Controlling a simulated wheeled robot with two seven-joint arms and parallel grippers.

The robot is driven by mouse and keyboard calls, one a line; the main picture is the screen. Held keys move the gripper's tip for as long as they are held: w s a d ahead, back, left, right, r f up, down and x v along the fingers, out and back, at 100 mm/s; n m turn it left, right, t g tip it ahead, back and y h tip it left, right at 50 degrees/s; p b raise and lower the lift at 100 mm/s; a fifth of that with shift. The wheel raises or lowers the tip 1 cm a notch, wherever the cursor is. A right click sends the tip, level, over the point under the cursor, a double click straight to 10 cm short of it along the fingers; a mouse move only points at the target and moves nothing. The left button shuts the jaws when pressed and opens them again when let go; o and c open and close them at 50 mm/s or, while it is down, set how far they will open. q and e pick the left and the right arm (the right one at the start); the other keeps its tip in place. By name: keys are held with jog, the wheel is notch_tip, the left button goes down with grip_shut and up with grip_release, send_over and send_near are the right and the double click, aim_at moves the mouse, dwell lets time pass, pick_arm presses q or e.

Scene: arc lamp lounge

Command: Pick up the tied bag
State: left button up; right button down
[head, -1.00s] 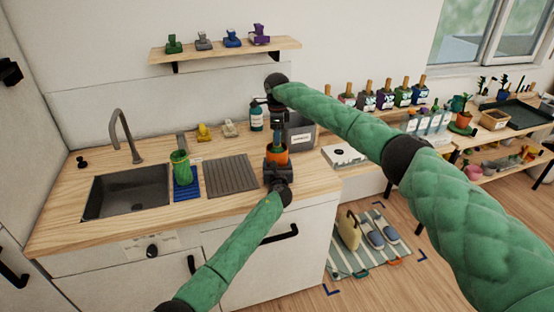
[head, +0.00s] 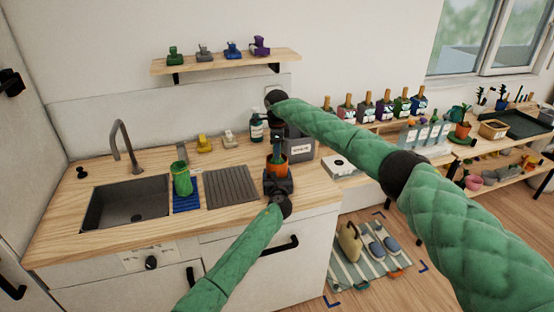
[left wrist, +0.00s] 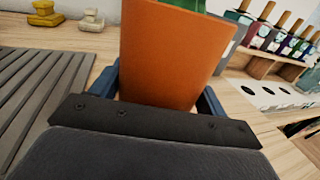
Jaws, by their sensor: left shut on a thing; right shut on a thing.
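I cannot make out a tied bag for certain. A tan bag-shaped thing (head: 350,243) with a handle stands on the striped mat (head: 350,268) on the floor at the lower right. My left gripper (head: 278,181) is shut on an orange pot (head: 276,168) at the counter's front; the pot also fills the middle of the left wrist view (left wrist: 165,55). My right gripper (head: 277,136) points down just above the pot, shut on a green thing (head: 278,154) that stands up from it. Its fingertips are small and partly hidden.
A labelled grey bin (head: 300,149) stands behind the pot, with a soap bottle (head: 256,127) beside it. Left are a ribbed drying mat (head: 231,187), a green cup (head: 181,179) and the sink (head: 128,203). Slippers (head: 377,246) lie on the floor mat.

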notch_tip(320, 180, up, 18)
dwell(0.5)
